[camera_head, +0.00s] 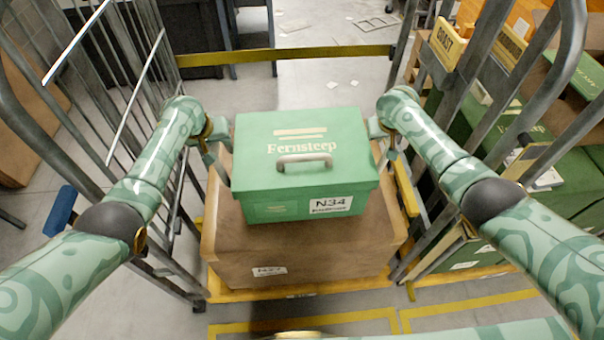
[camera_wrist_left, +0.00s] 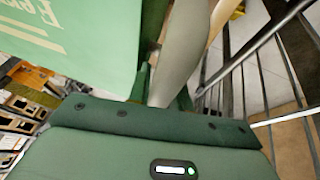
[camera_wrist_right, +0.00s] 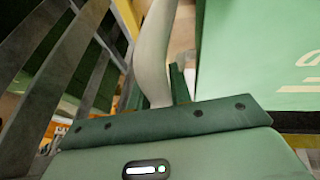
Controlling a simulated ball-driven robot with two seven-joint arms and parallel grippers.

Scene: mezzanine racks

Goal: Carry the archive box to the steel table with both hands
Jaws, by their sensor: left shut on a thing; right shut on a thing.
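I cannot tell whether the two touch. My left gripper (camera_head: 222,165) is shut on its left side and my right gripper (camera_head: 384,153) on its right side. The green box also shows at the upper left of the left wrist view (camera_wrist_left: 75,45) and at the right of the right wrist view (camera_wrist_right: 255,55). The fingertips are mostly hidden. I cannot make out the steel table with certainty.
Grey cage rails (camera_head: 112,95) stand at left, with more bars at right. A yellow bar (camera_head: 285,54) crosses behind the box. Green boxes (camera_head: 560,165) fill the right side. Open floor with paper scraps (camera_head: 332,85) lies beyond the bar.

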